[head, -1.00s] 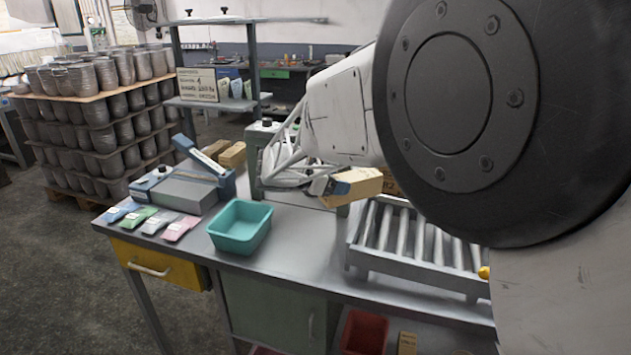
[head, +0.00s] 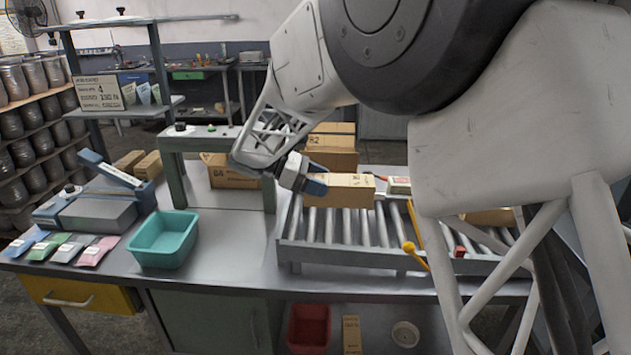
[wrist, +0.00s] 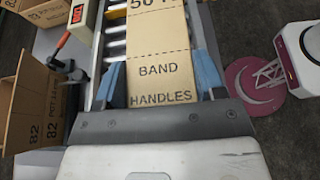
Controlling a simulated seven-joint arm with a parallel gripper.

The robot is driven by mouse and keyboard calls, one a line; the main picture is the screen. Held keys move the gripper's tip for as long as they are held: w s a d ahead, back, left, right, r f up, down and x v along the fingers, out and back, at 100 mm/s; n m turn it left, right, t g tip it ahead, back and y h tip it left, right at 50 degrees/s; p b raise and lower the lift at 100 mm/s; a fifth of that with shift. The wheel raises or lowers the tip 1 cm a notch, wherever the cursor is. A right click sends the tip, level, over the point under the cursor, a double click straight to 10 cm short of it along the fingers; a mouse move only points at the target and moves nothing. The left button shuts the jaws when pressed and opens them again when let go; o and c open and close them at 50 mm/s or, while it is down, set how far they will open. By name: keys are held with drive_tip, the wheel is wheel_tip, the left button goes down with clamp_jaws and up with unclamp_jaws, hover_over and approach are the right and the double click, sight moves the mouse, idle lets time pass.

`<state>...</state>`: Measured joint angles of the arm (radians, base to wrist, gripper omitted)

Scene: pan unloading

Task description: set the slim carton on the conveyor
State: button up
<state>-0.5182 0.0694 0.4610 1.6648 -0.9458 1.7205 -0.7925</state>
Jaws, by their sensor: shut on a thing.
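The slim carton (head: 345,191), light brown, is held in my gripper (head: 312,187) over the left part of the roller conveyor (head: 345,256). In the wrist view the carton (wrist: 160,52) shows the print "BAND HANDLES" and lies between the two blue fingers of my gripper (wrist: 165,80). The fingers are shut on its near end. Conveyor rollers (wrist: 115,50) show beside the carton in the wrist view. I cannot tell whether its underside touches the rollers.
Larger "82" cartons (head: 332,158) stand behind the conveyor. A "64" box (head: 232,178) sits under the green frame (head: 175,160) at left. A yellow-knobbed lever (head: 408,247) is at the conveyor's front. A teal bin (head: 163,255) stands left, with bare tabletop between.

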sight(319, 206)
drive_tip(key=shift+f, duration=0.15)
drive_tip(key=shift+f, duration=3.65)
drive_tip(key=shift+f, duration=0.85)
